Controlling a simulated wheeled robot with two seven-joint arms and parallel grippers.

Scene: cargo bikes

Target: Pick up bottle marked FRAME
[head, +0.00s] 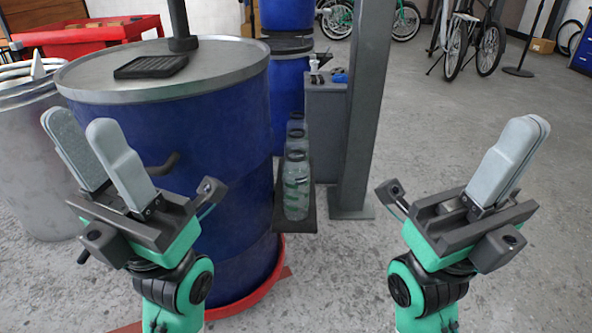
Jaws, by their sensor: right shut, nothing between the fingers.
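Clear bottles with dark caps stand upright in a row on a narrow dark tray (308,213) between the blue drum and the grey post. The nearest bottle (296,190) has green marks on its side, too small to read. The bottles behind it (297,138) are mostly hidden, so I cannot tell which one is marked FRAME. My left gripper (84,128) is open and empty, raised in front of the drum, left of the bottles. My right gripper (524,128) is shut and empty, raised over the floor, well right of the bottles.
The large blue drum (225,150) with a grey lid stands close on the left, a black tray (151,67) on top. The grey post (364,110) rises just right of the bottles. A grey cabinet (325,130) stands behind. Open floor (470,120) lies to the right.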

